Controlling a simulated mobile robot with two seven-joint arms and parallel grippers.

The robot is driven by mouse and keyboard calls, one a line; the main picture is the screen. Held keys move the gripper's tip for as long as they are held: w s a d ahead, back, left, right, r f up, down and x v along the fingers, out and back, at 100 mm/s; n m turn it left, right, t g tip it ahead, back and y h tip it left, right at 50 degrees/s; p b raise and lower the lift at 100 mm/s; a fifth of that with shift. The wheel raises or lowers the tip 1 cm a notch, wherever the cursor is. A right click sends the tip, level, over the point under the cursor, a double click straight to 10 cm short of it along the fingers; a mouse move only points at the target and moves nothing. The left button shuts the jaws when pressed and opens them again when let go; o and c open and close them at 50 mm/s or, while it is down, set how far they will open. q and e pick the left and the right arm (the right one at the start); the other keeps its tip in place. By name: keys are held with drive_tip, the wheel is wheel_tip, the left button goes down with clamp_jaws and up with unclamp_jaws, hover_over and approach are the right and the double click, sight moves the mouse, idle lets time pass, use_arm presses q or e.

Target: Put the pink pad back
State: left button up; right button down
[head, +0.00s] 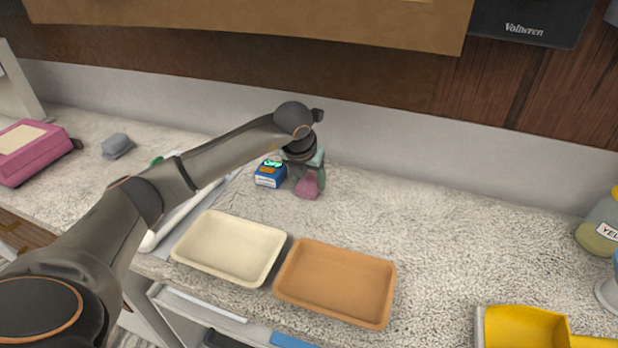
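The pink pad (308,187) is at the back of the counter, left of the picture's middle. My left gripper (306,174) reaches down over it from the left, with the pad at its fingertips. The gripper and wrist hide the pad's upper part. The view is too small to tell whether the fingers are closed on the pad or whether the pad touches the counter. A grey-green shape (319,160) shows right beside the gripper; I cannot tell what it is. My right gripper is not in view.
A small blue box (269,174) stands just left of the gripper. A cream tray (281,248) and an orange-brown tray (391,290) lie in front. A yellow scoop (525,326) and a jar (603,228) are at the right. The counter (455,235) right of the pad is clear.

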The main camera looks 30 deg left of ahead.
use_arm(q)
drive_tip(key=o, duration=0.5)
drive_tip(key=shift+c, duration=0.2)
drive_tip(key=shift+r, duration=0.25)
drive_tip(key=v, duration=1.1)
drive_tip(key=shift+s+r, duration=0.2)
drive_tip(key=shift+r, duration=0.2)
